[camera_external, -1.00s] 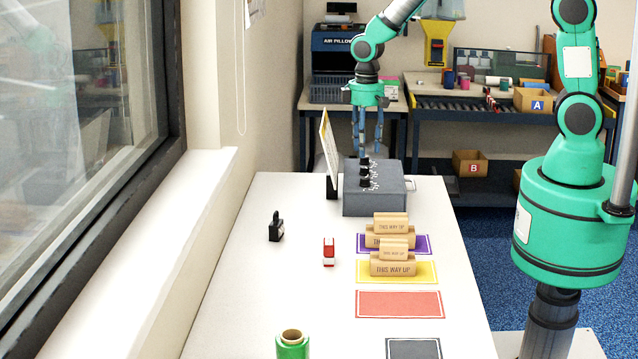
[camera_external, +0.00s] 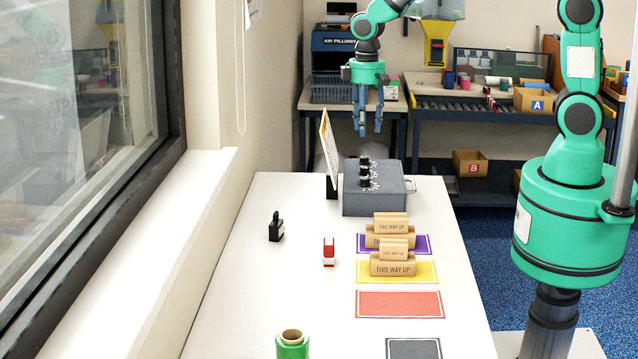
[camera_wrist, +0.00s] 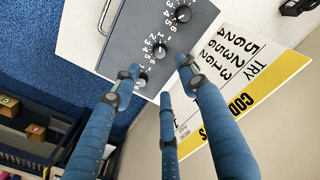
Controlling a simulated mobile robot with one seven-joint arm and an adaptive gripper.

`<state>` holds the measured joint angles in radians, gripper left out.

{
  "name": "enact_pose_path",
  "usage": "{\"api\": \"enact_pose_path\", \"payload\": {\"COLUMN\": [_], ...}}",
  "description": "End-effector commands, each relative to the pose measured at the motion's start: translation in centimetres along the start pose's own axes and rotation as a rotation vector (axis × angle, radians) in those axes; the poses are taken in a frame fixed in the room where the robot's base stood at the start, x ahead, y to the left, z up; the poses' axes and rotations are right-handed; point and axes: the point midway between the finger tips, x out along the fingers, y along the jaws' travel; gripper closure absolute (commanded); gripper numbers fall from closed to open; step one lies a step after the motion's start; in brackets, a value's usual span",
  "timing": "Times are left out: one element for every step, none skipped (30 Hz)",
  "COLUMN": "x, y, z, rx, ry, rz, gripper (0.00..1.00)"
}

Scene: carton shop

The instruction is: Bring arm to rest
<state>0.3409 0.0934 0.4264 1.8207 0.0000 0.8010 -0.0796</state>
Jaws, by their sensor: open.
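My gripper (camera_external: 368,128) is open and empty, with its blue fingers spread and pointing down. It hangs in the air above the grey box (camera_external: 374,200) with black knobs, at the far end of the white table (camera_external: 290,300). In the wrist view my gripper's fingers (camera_wrist: 155,85) are apart with nothing between them. Beyond them the wrist view shows the grey box (camera_wrist: 205,20) with its numbered knobs, apart from the fingers.
A sign board (camera_external: 328,150) stands left of the grey box. Cartons marked THIS WAY UP stand on the purple mat (camera_external: 422,243) and yellow mat (camera_external: 362,272). The red mat (camera_external: 400,304) and grey mat (camera_external: 413,349) are bare. A black padlock-shaped thing (camera_external: 276,230), a red-white item (camera_external: 329,252) and a green roll (camera_external: 292,346) stand left.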

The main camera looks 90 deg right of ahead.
Motion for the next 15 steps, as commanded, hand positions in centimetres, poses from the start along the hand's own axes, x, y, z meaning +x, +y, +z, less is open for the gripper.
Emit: {"api": "enact_pose_path", "payload": {"x": [0.0,0.0,0.0,0.0,-0.1,-0.3,-0.4,-0.7,-1.0,-1.4,-1.7,-2.3,-2.9,-3.5,-4.3], "y": [0.0,0.0,0.0,0.0,-0.1,-0.1,-0.2,-0.3,-0.5,-0.6,-0.8,-1.1,-1.3,-1.6,-2.0], "z": [0.0,0.0,0.0,0.0,0.0,0.1,0.1,0.2,0.3,0.4,0.6,0.8,1.0,1.3,1.7], "rx": [0.000,0.000,0.000,0.000,-0.001,-0.001,-0.002,-0.004,-0.006,-0.008,-0.010,-0.014,-0.017,-0.020,-0.025], "ry": [0.000,0.000,0.000,0.001,0.001,0.003,0.005,0.008,0.012,0.016,0.020,0.026,0.033,0.039,0.049], "rz": [0.000,0.000,0.000,0.000,0.000,0.000,0.000,0.001,0.001,0.001,0.001,0.002,0.002,0.002,0.003], "gripper": [0.57,0.57,0.57,0.57,0.57,0.57,0.57,0.57,0.57,0.57,0.57,0.57,0.57,0.57,0.57]}}
